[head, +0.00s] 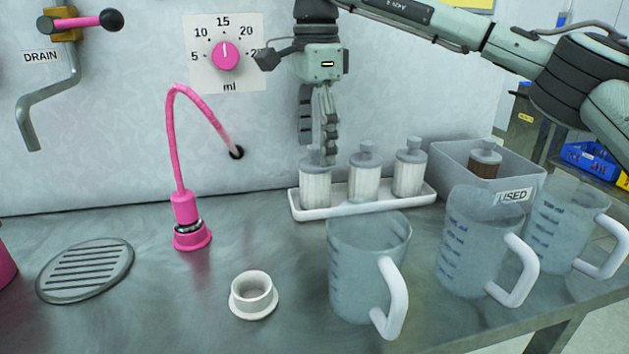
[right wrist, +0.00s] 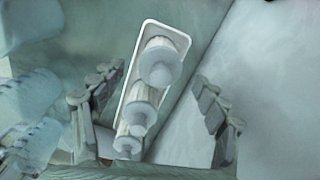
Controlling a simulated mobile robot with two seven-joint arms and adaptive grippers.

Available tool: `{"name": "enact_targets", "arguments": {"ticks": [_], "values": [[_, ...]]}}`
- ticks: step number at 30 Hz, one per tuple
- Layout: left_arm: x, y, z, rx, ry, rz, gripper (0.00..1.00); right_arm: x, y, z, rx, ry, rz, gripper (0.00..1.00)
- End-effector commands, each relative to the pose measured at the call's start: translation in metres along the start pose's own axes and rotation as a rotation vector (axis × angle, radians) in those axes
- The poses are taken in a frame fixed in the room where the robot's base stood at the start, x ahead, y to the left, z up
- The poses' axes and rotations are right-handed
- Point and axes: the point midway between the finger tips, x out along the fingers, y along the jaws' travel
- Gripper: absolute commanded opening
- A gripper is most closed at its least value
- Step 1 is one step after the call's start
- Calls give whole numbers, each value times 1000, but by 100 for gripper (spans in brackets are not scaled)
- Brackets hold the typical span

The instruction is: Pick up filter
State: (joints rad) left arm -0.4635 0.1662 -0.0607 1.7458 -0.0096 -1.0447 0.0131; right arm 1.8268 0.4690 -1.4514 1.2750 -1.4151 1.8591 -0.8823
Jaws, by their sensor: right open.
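Three white pleated filters with grey caps stand upright in a white tray (head: 300,208): a left one (head: 316,186), a middle one (head: 364,180) and a right one (head: 408,174). My right gripper (head: 318,150) points down over the left filter in the head view. Its fingertips are close to that filter's cap and partly hide it; I cannot tell whether they touch. In the right wrist view the open, empty fingers (right wrist: 155,112) stand apart on both sides of the filter row, with the left filter (right wrist: 160,62) at the top. My left gripper is not in view.
A grey USED bin (head: 455,165) holding a brown filter (head: 485,162) is right of the tray. Several clear jugs (head: 365,262) stand in front. A white cup-shaped holder (head: 253,296), a pink hose fitting (head: 188,215) and a drain grate (head: 85,270) are on the left.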

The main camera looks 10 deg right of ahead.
Motion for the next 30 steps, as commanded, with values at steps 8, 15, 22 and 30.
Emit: {"name": "enact_targets", "arguments": {"ticks": [8, 15, 22, 30], "values": [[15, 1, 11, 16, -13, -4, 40, 38, 2, 1, 0, -1, 2, 73], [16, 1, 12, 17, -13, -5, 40, 41, 2, 1, 1, -1, 0, 73], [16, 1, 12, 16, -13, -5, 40, 41, 2, 1, 1, -1, 0, 49], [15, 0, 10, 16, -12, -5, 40, 40, 2, 1, 1, -1, 0, 19]]}}
